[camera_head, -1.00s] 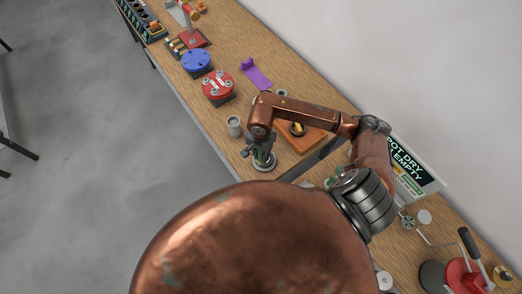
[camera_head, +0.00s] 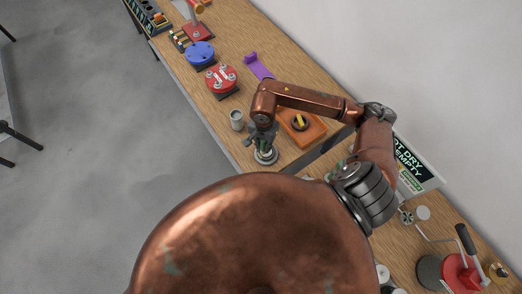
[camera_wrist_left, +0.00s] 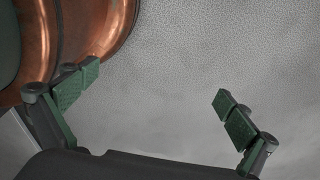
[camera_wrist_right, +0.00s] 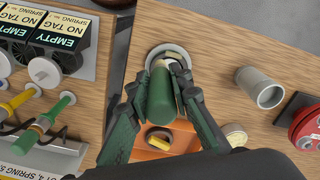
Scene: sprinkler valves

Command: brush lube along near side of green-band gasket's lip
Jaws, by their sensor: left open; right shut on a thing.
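My right gripper (camera_wrist_right: 160,100) is shut on a green cylindrical handle (camera_wrist_right: 161,92), held between its two fingers. In the head view the right gripper (camera_head: 262,140) is low above the table, over a round grey base (camera_head: 266,158). This base also shows in the right wrist view (camera_wrist_right: 168,52), beyond the handle, which covers part of it. I cannot make out the handle's lower end or any bristles, nor whether it touches the base. I cannot pick out a green-band gasket or its lip. My left gripper (camera_wrist_left: 160,115) is open and empty above grey floor.
Beside the right gripper are a grey cup (camera_head: 237,120) and an orange block (camera_head: 312,132) with a black and yellow part. Red (camera_head: 221,78) and blue (camera_head: 200,54) flanged discs and a purple piece (camera_head: 258,66) lie farther along. A sign (camera_head: 418,165) stands by the wall.

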